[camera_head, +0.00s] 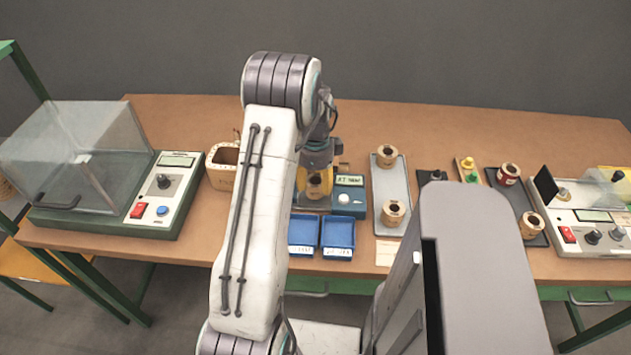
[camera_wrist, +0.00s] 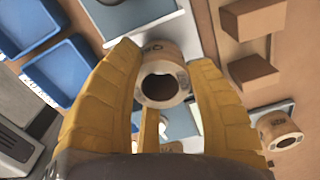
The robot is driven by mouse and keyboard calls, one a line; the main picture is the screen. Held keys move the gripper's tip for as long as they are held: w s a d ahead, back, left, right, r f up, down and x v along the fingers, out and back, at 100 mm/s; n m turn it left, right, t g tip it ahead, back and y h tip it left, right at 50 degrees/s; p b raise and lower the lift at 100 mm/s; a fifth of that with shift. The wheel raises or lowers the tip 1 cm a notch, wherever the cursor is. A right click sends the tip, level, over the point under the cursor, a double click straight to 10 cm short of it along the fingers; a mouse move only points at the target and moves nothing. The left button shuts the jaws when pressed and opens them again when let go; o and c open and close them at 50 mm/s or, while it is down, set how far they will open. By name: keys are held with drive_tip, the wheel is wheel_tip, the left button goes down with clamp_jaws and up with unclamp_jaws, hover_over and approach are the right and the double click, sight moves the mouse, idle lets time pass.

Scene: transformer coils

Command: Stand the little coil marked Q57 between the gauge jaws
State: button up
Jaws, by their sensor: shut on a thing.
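The coil's round dark bore faces the wrist camera. A short dark mark shows on its rim, but I cannot read it as Q57. In the head view my gripper (camera_head: 318,160) and the held coil (camera_head: 318,184) are just left of a small blue instrument (camera_head: 349,194) with a display and white knob. I cannot make out gauge jaws for certain, nor whether the coil touches anything below.
Two blue trays (camera_head: 303,232) (camera_head: 338,234) lie nearer me. A grey tray (camera_head: 391,182) to the right holds two tan coils (camera_head: 387,156) (camera_head: 393,213). A clear-covered machine (camera_head: 75,155) stands left, a switch panel (camera_head: 590,236) far right. Brown blocks (camera_wrist: 252,20) show in the wrist view.

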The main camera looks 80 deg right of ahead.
drive_tip(key=shift+f+b, duration=0.3)
drive_tip(key=shift+f, duration=0.15)
drive_tip(key=o, duration=1.7)
drive_tip(key=shift+r, duration=0.1)
wheel_tip(320, 180, up, 8)
drive_tip(key=p, duration=0.5)
drive_tip(key=shift+p, duration=0.3)
idle(0.5)
